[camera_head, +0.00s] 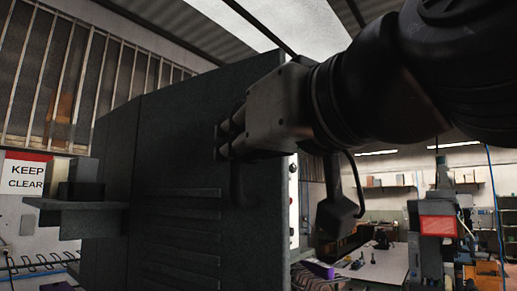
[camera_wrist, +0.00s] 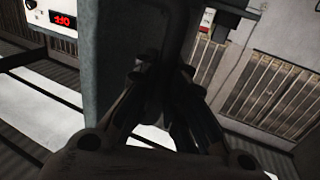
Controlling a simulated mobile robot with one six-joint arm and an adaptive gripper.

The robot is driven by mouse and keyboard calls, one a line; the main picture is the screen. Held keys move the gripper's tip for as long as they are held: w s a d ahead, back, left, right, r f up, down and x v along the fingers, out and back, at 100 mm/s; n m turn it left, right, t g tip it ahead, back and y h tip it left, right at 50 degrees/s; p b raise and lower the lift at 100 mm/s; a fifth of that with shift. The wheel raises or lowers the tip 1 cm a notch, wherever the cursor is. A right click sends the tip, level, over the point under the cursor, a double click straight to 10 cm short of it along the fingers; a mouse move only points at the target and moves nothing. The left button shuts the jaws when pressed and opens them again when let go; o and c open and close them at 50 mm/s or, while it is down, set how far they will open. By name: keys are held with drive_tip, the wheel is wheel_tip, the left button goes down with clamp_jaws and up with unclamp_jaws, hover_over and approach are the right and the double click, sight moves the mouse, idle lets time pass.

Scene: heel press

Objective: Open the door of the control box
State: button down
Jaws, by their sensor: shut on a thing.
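The control box (camera_head: 112,190) is a large dark grey cabinet filling the left and middle of the head view. Its broad panel, which looks like the door (camera_head: 180,130), has horizontal slots low down. A dark bar handle (camera_head: 237,185) stands out near the panel's right edge; its upper part is hidden by my gripper (camera_head: 225,142). In the wrist view my gripper (camera_wrist: 163,68) is shut around the dark handle (camera_wrist: 183,28), beside the grey panel edge (camera_wrist: 106,60). I cannot tell how far the door stands from its frame.
A white panel with a red display (camera_wrist: 62,19) shows past the panel edge. A shelf (camera_head: 75,205) juts out at the left, near a KEEP CLEAR sign (camera_head: 27,177). A workbench (camera_head: 385,265) and a machine with a red panel (camera_head: 438,229) stand farther back right.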

drive_tip(key=shift+f, duration=0.15)
drive_tip(key=c, duration=2)
unclamp_jaws()
drive_tip(key=shift+d, duration=0.1)
drive_tip(key=shift+o, duration=0.5)
drive_tip(key=shift+s+d, duration=0.15)
drive_tip(key=v, duration=0.7)
